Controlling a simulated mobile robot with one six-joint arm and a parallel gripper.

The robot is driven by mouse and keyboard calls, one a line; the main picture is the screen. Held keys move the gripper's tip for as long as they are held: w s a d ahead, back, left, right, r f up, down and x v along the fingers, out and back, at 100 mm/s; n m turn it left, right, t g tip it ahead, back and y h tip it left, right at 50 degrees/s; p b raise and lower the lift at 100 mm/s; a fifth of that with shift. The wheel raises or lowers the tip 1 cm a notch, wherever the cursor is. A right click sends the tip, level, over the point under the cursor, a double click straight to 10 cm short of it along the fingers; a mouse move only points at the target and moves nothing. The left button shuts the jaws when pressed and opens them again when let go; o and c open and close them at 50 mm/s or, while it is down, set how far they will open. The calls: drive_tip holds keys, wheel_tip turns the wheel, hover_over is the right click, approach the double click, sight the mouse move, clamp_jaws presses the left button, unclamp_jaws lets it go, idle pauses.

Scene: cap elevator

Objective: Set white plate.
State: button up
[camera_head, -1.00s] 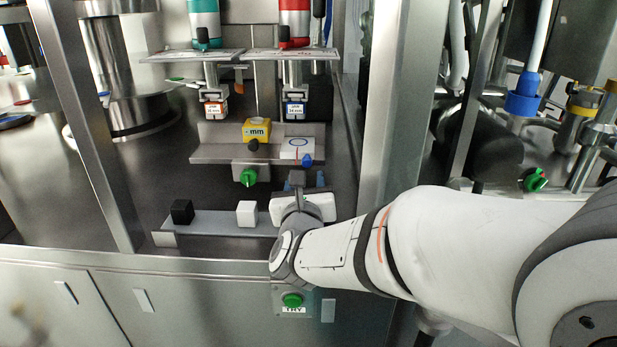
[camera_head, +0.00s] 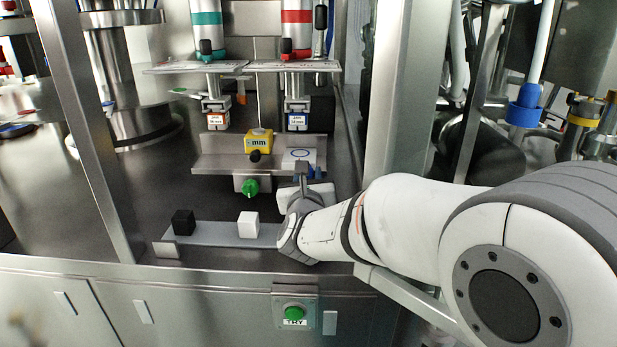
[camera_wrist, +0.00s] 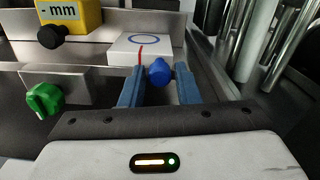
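The white plate (camera_head: 300,157), a flat white block with a blue ring on top, sits at the right end of the upper steel shelf. It also shows in the wrist view (camera_wrist: 148,44), with a red line at its front. A blue knob (camera_wrist: 159,72) is at its front side. My gripper (camera_wrist: 160,80) is open, its two blue fingers on either side of the blue knob, with gaps visible. I cannot tell whether the fingertips reach past the knob. In the head view my gripper (camera_head: 305,174) is just in front of the plate and partly hides the knob.
A yellow "mm" block (camera_head: 259,141) with a black knob sits left of the plate. A green knob (camera_head: 250,187) is below it. A black cube (camera_head: 184,222) and a white cube (camera_head: 248,225) stand on the lower shelf (camera_head: 212,234). A steel post (camera_head: 398,90) stands at right.

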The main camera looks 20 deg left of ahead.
clamp_jaws()
drive_tip(key=shift+s+a+f+b, duration=0.15)
drive_tip(key=shift+f+b, duration=0.1)
drive_tip(key=shift+b, duration=0.95)
drive_tip(key=shift+r+b, duration=0.1)
drive_tip(key=shift+b, duration=0.2)
drive_tip(key=shift+r, duration=0.15)
drive_tip(key=shift+o, duration=1.7)
unclamp_jaws()
